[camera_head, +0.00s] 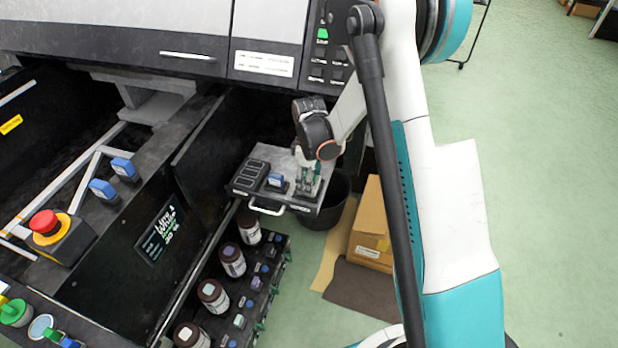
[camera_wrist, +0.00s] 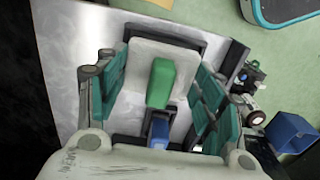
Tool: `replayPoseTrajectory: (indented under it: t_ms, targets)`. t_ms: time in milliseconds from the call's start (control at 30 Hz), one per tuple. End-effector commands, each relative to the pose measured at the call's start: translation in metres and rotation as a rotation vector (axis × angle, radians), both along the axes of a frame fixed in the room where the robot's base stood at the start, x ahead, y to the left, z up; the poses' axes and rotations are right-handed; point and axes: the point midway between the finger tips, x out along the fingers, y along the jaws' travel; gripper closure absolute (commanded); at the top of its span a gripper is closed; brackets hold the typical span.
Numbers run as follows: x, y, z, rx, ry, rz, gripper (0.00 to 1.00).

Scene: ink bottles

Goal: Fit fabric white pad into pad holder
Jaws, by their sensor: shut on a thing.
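The fabric white pad (camera_wrist: 176,57) lies between my gripper's teal fingers in the wrist view, with a green grip (camera_wrist: 160,82) on top. My gripper (camera_wrist: 161,90) is shut on it, with a finger on either side. A black pad holder (camera_wrist: 166,33) shows beyond the pad's far edge. The pad is over it; I cannot tell whether it is seated or just above. In the head view my gripper (camera_head: 309,184) is low over the right part of the grey tray (camera_head: 284,160). There the pad is mostly hidden by my gripper.
A blue-handled piece (camera_head: 276,181) stands on the tray left of my gripper; its blue handle (camera_wrist: 158,132) shows near the fingers. A black slotted holder (camera_head: 251,176) is further left. Brown bottles (camera_head: 233,260) stand below. A black bin (camera_head: 332,205) and carton (camera_head: 370,228) stand right.

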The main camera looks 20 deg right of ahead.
Motion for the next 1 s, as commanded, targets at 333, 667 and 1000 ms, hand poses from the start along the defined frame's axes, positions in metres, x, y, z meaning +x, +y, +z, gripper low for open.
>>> replayPoseTrajectory:
  t_ms: [333,667,1000]
  targets:
    - [0.000,0.000,-0.002,0.000,0.000,0.000,0.58]
    - [0.000,0.000,-0.010,0.000,0.000,0.000,0.58]
    - [0.000,0.000,-0.012,0.000,0.000,0.000,0.58]
